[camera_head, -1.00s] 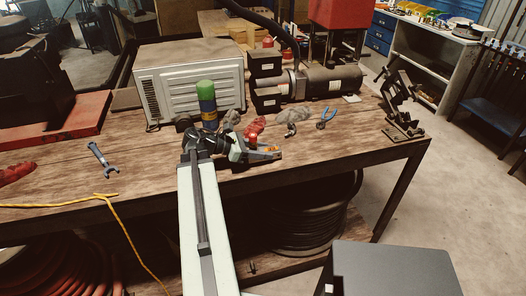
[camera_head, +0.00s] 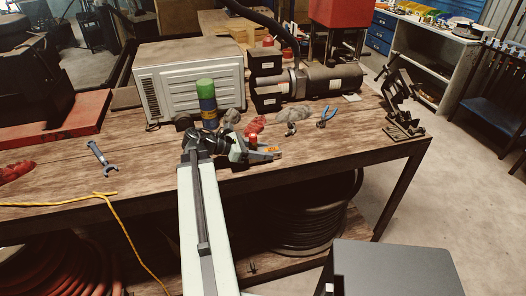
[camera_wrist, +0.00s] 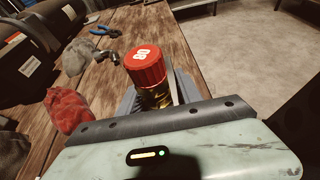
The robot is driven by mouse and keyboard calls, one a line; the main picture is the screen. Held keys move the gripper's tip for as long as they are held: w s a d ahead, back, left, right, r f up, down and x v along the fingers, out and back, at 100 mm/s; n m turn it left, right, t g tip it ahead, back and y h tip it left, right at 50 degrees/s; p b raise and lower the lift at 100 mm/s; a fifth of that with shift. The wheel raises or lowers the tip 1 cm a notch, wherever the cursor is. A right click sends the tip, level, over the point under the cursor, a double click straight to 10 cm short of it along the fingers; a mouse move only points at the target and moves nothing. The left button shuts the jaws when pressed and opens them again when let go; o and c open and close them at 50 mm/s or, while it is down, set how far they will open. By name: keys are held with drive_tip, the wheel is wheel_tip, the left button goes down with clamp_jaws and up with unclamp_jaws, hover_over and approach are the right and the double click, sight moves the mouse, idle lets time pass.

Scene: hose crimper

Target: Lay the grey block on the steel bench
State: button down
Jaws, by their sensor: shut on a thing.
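My gripper (camera_head: 268,152) is low over the front part of the wooden workbench (camera_head: 330,150). The red cap also shows in the head view (camera_head: 253,138). I cannot tell whether the bottle touches the bench top. I cannot make out a grey block in either view. No bench that is surely steel shows; a dark blue bench (camera_head: 488,128) stands at the right.
A red rag (camera_wrist: 67,108), a grey rag (camera_wrist: 80,57) and blue pliers (camera_wrist: 105,31) lie near the gripper. Behind are a green-and-blue cylinder (camera_head: 207,104), a pale metal housing (camera_head: 190,75) and a dark motor (camera_head: 330,80). A wrench (camera_head: 103,158) lies left. Bench space right of the gripper is clear.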

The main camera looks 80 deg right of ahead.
drive_tip(key=shift+f, duration=0.25)
drive_tip(key=c, duration=0.7)
unclamp_jaws()
drive_tip(key=p+v, duration=0.2)
drive_tip(key=v, duration=0.6)
drive_tip(key=shift+p, duration=0.35)
drive_tip(key=shift+s, duration=0.1)
